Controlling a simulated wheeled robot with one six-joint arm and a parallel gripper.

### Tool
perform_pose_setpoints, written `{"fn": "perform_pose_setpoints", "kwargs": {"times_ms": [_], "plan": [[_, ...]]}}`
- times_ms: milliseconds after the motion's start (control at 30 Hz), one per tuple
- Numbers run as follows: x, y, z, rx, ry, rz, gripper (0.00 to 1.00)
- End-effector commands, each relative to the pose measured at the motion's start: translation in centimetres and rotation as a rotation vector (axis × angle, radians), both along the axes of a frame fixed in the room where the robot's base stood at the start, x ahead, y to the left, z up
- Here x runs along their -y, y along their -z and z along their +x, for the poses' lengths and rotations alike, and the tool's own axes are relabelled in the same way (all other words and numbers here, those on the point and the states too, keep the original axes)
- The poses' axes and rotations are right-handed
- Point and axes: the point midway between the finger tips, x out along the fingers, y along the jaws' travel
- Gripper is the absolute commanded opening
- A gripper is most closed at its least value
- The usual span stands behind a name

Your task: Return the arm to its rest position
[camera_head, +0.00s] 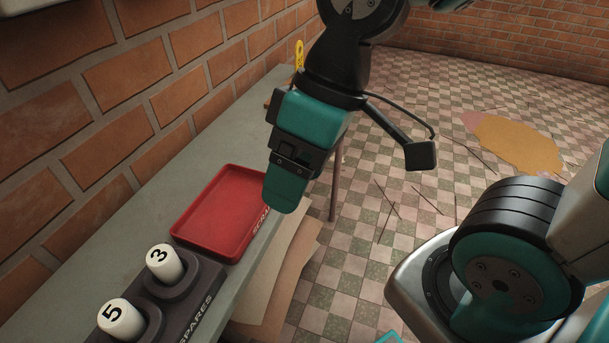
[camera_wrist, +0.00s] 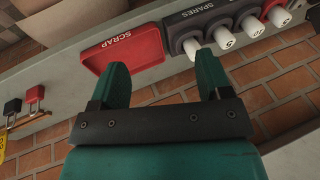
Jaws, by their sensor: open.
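My gripper (camera_wrist: 162,82) is open and empty in the wrist view, its two teal fingers spread apart with nothing between them. In the head view my gripper (camera_head: 284,200) hangs with its fingers pointing down beside the right edge of the red scrap tray (camera_head: 212,212). In that view the fingers overlap in line, so the gap does not show. The scrap tray also appears in the wrist view (camera_wrist: 140,54), and it looks empty. My arm reaches in from the top of the head view and is bent above the shelf edge.
A dark spares rack (camera_head: 202,290) on the grey shelf (camera_head: 130,215) holds white numbered plugs, including a 3 (camera_head: 163,262) and a 5 (camera_head: 118,320). A brick wall (camera_head: 110,95) runs behind. The tiled floor is largely open.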

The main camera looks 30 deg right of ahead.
Motion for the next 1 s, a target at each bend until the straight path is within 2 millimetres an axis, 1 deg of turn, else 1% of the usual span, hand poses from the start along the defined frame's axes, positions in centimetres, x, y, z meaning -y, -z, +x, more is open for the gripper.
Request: {"fn": "perform_pose_setpoints", "kwargs": {"times_ms": [33,133,367,467,567,667,800,900,1000], "plan": [[-0.1,-0.1,-0.9,-0.003,0.002,-0.013,0.72],[0.0,0.0,-1.6,-0.012,0.016,-0.028,0.72],[0.0,0.0,-1.5,-0.012,0.018,-0.027,0.72],[0.0,-0.6,-1.5,-0.012,0.018,-0.026,0.72],[0.0,-2.3,-1.5,-0.012,0.017,-0.026,0.72],[0.0,-5.0,-1.5,-0.011,0.017,-0.025,0.72],[0.0,-9.4,-1.5,-0.011,0.017,-0.025,0.72],[0.0,-11.8,-1.5,-0.011,0.016,-0.025,0.72],[0.0,-12.6,-1.5,-0.011,0.016,-0.025,0.72]]}}
